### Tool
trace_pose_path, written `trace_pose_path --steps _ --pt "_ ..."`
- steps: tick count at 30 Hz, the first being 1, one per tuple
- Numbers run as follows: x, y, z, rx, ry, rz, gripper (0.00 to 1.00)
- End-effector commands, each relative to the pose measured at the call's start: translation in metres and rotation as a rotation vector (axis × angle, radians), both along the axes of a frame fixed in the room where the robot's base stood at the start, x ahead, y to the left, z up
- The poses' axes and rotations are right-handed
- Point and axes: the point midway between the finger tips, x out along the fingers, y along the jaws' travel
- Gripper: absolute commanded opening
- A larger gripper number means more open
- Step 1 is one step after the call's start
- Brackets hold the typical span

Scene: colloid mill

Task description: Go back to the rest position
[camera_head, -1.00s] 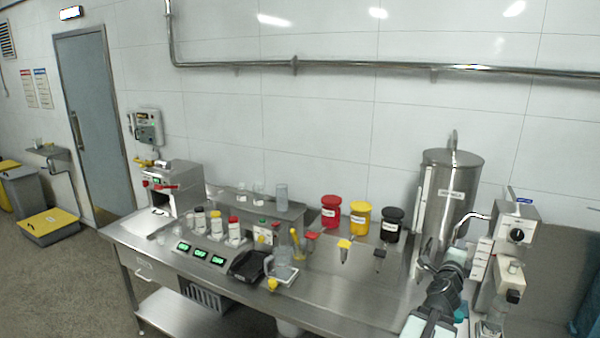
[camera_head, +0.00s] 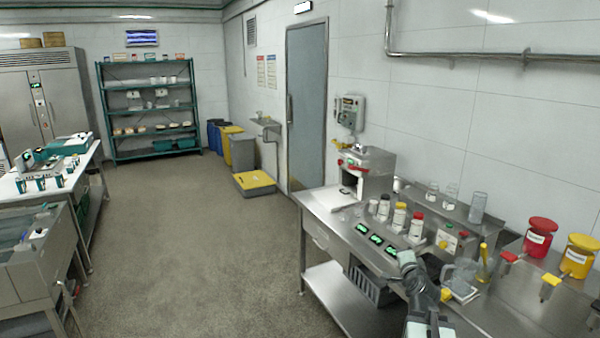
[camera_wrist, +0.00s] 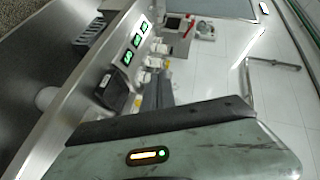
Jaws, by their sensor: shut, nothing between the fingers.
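My arm shows at the bottom right of the head view, in front of the steel bench (camera_head: 335,222). Its dark grey end with my gripper (camera_head: 407,262) overlaps the front of the bench in the picture. In the wrist view the grey fingers of my gripper (camera_wrist: 158,93) stick out past the wrist housing, close together and with nothing between them. The bench and its green-lit displays (camera_wrist: 135,42) lie beyond them, tilted in that view. No marker of a rest position is visible.
White-labelled bottles (camera_head: 399,217), a glass jug (camera_head: 460,275) and red (camera_head: 540,237) and yellow (camera_head: 579,257) hoppers stand on the bench. A steel table (camera_head: 35,265) stands at the left. The floor (camera_head: 200,250) between is clear.

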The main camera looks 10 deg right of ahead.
Motion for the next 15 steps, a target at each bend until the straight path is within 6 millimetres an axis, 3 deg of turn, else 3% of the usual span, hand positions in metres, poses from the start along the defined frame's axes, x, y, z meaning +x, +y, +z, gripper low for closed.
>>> trace_pose_path --steps 1,3,8,12,15 --pt "0.017 0.044 -0.015 -0.020 0.044 0.084 0.00" --pt "0.034 0.101 -0.033 -0.056 0.115 0.201 0.00" --pt "0.046 0.233 -0.081 -0.170 0.300 0.481 0.00" --pt "0.025 0.333 -0.128 -0.306 0.494 0.732 0.00" --pt "-0.010 0.386 -0.165 -0.432 0.678 0.919 0.00"
